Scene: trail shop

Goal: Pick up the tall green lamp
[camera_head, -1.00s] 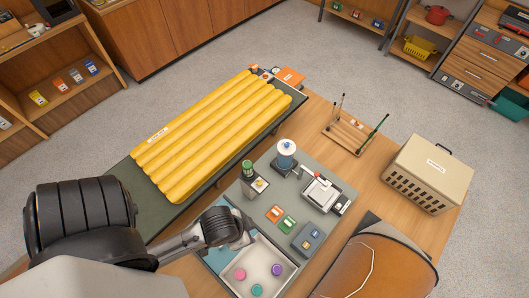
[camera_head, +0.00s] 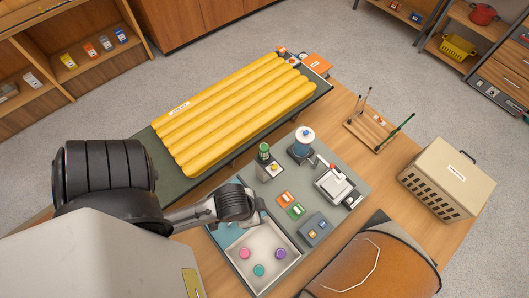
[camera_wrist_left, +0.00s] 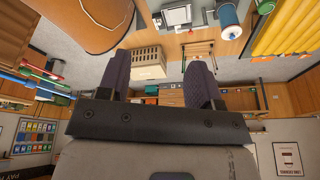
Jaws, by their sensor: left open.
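A small upright green item (camera_head: 264,152), which looks like the green lamp, stands on the grey mat at the near edge of the yellow pad, behind a small grey box with a yellow knob (camera_head: 274,167). A blue lantern with a white top (camera_head: 302,143) stands to its right; it also shows at the top of the left wrist view (camera_wrist_left: 229,14). My left gripper (camera_head: 256,208) is above the near left part of the mat, short of the green item. In the left wrist view its two fingers (camera_wrist_left: 160,75) are wide apart with nothing between them.
A white tray (camera_head: 241,272) with coloured discs lies below my left gripper. Orange and green packets (camera_head: 297,210), a scale (camera_head: 335,186) and a grey box (camera_head: 315,229) share the mat.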

